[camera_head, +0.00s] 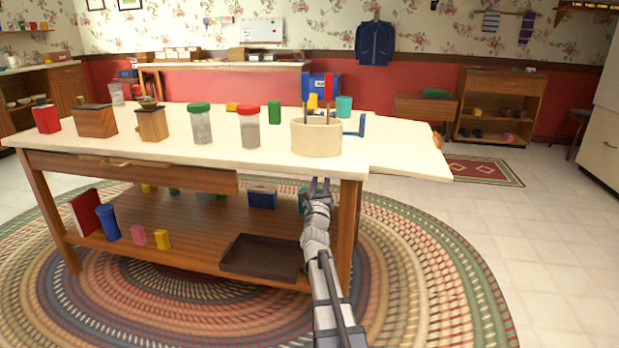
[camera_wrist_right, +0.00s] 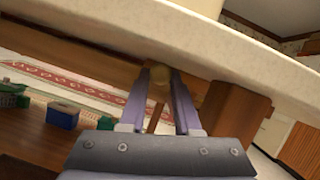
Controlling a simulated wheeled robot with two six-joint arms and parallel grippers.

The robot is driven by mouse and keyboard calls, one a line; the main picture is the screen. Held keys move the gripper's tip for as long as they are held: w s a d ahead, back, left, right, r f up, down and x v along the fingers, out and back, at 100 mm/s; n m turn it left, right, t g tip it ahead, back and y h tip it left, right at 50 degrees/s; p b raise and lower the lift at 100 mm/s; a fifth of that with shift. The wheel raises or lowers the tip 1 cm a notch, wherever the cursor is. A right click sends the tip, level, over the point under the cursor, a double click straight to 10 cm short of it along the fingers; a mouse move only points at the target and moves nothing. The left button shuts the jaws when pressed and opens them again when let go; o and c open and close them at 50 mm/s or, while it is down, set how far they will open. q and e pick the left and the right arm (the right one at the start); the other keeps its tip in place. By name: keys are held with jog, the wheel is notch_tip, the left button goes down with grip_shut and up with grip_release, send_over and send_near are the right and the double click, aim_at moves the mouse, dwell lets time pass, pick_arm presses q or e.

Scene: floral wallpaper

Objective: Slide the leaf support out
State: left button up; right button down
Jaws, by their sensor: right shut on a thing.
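The wooden table (camera_head: 120,155) has a cream top, and a drop leaf (camera_head: 405,158) lies raised and level at its right end. My right gripper (camera_head: 319,184) reaches under the front edge of the top, near the right front leg. In the right wrist view, its two fingers (camera_wrist_right: 160,78) are closed around a small round wooden knob (camera_wrist_right: 158,86) just below the tabletop edge. The knob seems to belong to the leaf support. The support's bar is mostly hidden behind the fingers and under the top. My left gripper is not in view.
A cream crock (camera_head: 316,140) with utensils stands on the top above my gripper. Shaker jars (camera_head: 249,127) and a wooden grinder (camera_head: 152,124) stand further left. The lower shelf holds a dark tray (camera_head: 262,258).

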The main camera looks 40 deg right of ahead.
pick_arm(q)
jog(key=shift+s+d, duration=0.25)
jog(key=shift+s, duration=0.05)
pick_arm(e)
jog(key=shift+s+d, duration=0.6)
jog(key=shift+s, duration=0.15)
jog(key=c, duration=0.9)
grip_release()
jog(key=shift+s+d, duration=0.1)
jog(key=shift+s, duration=0.05)
pick_arm(q)
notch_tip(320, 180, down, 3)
jog(key=b, duration=0.3)
pick_arm(e)
jog(key=v, duration=0.7)
jog(key=shift+a+f, duration=0.15)
jog(key=shift+a, duration=0.2)
jog(key=shift+s, duration=0.1)
